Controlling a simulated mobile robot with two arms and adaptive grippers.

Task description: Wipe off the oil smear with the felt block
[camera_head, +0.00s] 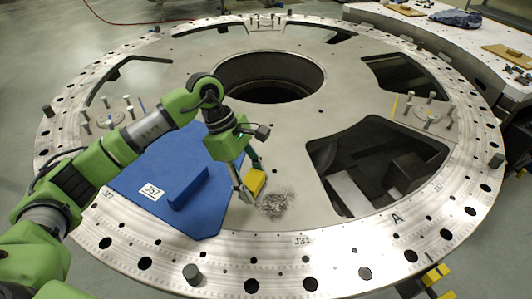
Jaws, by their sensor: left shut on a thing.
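The oil smear (275,202) is a dark, speckled patch on the steel turret plate (290,130), near its front. My left gripper (248,183) comes in from the left and is shut on a yellow block, which I take for the felt block (255,182). The block is just left of and behind the smear, low over the plate. I cannot tell whether it touches the plate. The fingers hide part of the block. My right gripper is not in view.
A blue mat (150,165) lies left of the smear, with an upright blue piece (188,188) and a label (152,192) on it. A large cutout (380,165) opens to the right. A round central hole (268,78) lies behind. Pegs (193,274) stand on the rim.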

